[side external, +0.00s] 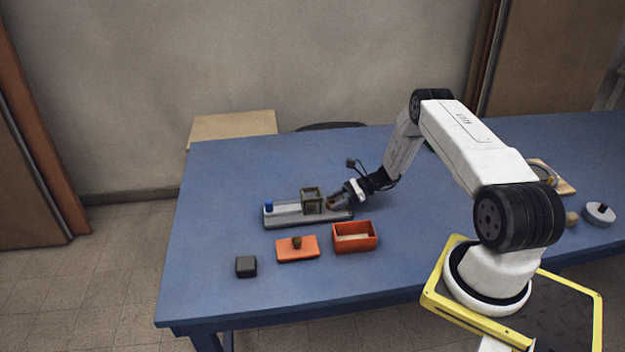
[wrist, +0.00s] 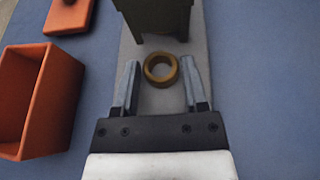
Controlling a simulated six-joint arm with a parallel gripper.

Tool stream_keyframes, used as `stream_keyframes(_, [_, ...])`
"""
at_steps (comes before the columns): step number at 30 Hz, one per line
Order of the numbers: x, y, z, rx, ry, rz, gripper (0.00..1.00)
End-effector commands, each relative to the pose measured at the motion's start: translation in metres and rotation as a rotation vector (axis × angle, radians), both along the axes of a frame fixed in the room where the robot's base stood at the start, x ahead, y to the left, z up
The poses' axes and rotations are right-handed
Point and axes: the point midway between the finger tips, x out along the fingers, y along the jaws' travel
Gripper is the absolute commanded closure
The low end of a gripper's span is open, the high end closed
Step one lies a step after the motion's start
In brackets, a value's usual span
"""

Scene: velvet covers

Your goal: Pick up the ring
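The ring (wrist: 147,70) is small and golden brown. It sits on the grey base plate (wrist: 191,40) in the wrist view, with its opening facing up. My gripper (wrist: 160,72) is open, with one finger on each side of the ring and a gap to both. I cannot tell how far the fingertips are above the plate. In the side view my gripper (side external: 336,200) reaches down at the right end of the plate, and the ring is hard to make out there.
A dark olive frame (side external: 312,200) stands on the plate just beyond the ring. A blue piece (side external: 269,206) is at the plate's left end. An open orange box (side external: 355,245), an orange lid (side external: 297,254) with a brown knob and a dark block (side external: 246,267) lie in front.

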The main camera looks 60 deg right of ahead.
Motion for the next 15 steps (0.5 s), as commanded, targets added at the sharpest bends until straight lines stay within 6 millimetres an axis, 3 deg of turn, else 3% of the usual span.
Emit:
stream_keyframes(1, [-0.0001, -0.0001, 0.0000, 0.000, 0.000, 0.000, 0.63])
stream_keyframes(4, [-0.0001, -0.0001, 0.0000, 0.000, 0.000, 0.000, 0.95])
stream_keyframes(5, [-0.0001, -0.0001, 0.0000, 0.000, 0.000, 0.000, 1.00])
stream_keyframes(15, [0.0000, -0.0001, 0.0007, 0.000, 0.000, 0.000, 1.00])
